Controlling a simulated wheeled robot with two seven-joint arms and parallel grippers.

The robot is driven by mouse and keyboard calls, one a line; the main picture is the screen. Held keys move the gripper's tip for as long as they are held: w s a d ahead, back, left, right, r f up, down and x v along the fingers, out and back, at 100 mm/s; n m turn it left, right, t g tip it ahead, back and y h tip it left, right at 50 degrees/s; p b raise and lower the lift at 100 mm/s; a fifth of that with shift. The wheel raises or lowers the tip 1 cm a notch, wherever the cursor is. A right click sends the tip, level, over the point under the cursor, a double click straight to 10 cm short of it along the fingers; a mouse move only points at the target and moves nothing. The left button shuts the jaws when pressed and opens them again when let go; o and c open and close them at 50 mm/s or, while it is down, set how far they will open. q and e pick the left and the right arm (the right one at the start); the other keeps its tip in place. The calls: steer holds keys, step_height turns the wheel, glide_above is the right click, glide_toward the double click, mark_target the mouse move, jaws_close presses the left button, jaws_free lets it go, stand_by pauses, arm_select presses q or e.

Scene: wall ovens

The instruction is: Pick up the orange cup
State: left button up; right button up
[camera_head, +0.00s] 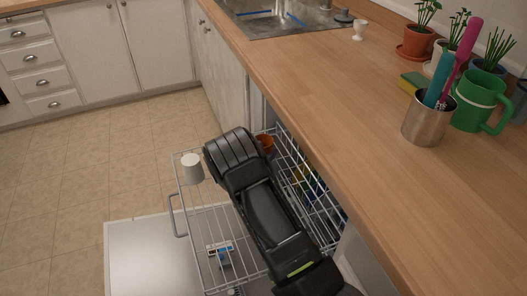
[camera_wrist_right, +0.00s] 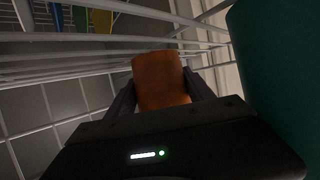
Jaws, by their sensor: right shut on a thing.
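The orange cup (camera_wrist_right: 160,80) sits between the two fingers of my right gripper (camera_wrist_right: 162,90) in the right wrist view, and the fingers are shut on its sides. In the head view only a small part of the orange cup (camera_head: 266,142) shows past my right arm, at the back of the pulled-out dishwasher rack. My right gripper's fingers are hidden by the arm in the head view. My left gripper is in neither view.
The wire rack (camera_head: 205,225) surrounds my right arm, with a white cup (camera_head: 192,168) at its left. The open dishwasher door (camera_head: 150,262) lies below. The wooden counter (camera_head: 350,110) edge is close on the right; a green mug (camera_head: 478,103) and a metal holder (camera_head: 428,122) stand on it.

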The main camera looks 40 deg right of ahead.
steer(key=c, duration=0.6)
steer(key=shift+o, duration=0.2)
steer(key=shift+r, duration=0.2)
step_height(320, 180, up, 10)
steer(key=p, duration=0.1)
steer(key=shift+f+p, duration=0.2)
steer(key=shift+p, duration=0.15)
stand_by(0.9)
